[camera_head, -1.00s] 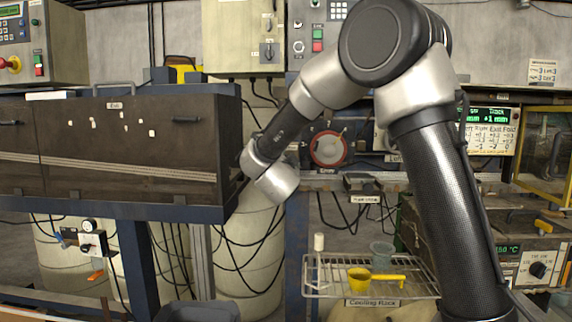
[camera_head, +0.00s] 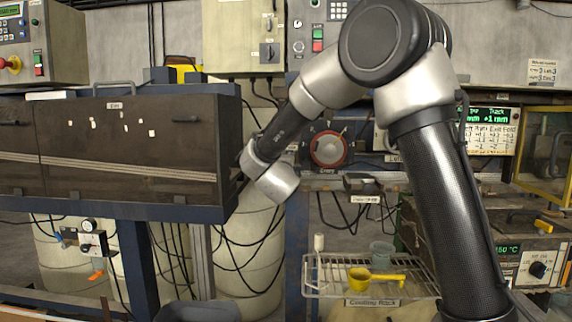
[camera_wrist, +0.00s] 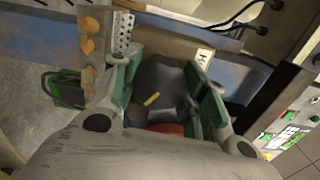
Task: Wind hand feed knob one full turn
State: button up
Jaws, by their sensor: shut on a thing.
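In the wrist view, my gripper (camera_wrist: 165,88) has its two green-lined fingers on either side of a dark grey knob (camera_wrist: 158,78) and is shut on it. The knob carries a short yellow mark, and a bit of red shows just below it. I take this to be the hand feed knob; its label is not readable. In the head view, my wrist is at the right end of the long dark machine box (camera_head: 112,150). The fingers and the held knob are hidden there.
A red-ringed round dial (camera_head: 328,149) is on the panel right of my wrist. Cables hang under the machine. In the wrist view, a perforated bracket (camera_wrist: 124,30) is close to the left finger.

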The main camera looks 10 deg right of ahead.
jog(key=shift+f+m, duration=0.1)
jog(key=shift+m, duration=0.8)
jog(key=o, duration=1.1)
jog(key=shift+c, duration=0.2)
jog(key=v, duration=1.2)
